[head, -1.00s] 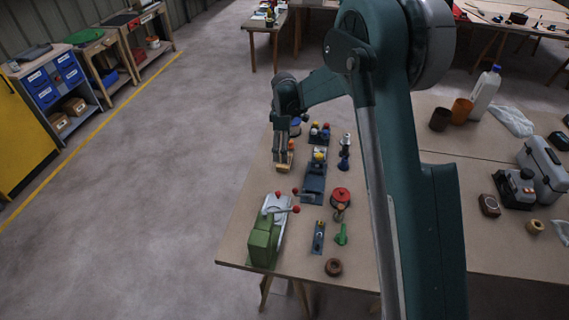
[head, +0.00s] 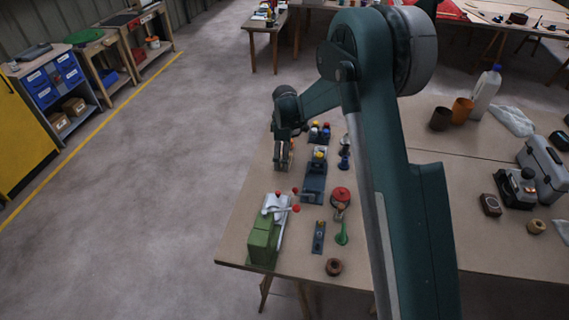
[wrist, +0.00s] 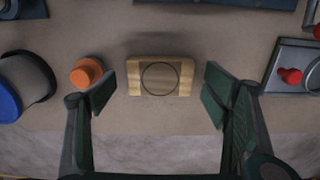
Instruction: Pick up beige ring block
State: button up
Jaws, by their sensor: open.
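The beige ring block (wrist: 160,66), a pale wooden block with a dark circle on its face, lies on the table in the middle of the wrist view. My gripper (wrist: 158,92) is open and empty. Its two green fingers stand left and right of the block, with a gap on each side. In the head view my gripper (head: 284,156) is low over the far left part of the table, and the block cannot be made out clearly there.
An orange knob-like piece (wrist: 87,73) sits close to the left finger, beside a dark cylinder (wrist: 38,75). A grey plate with a red knob (wrist: 290,76) lies to the right. The green machine (head: 263,242) stands nearer on the table (head: 300,262), whose left edge is close.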

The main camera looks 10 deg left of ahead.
jog(key=shift+f, duration=0.45)
jog(key=c, duration=1)
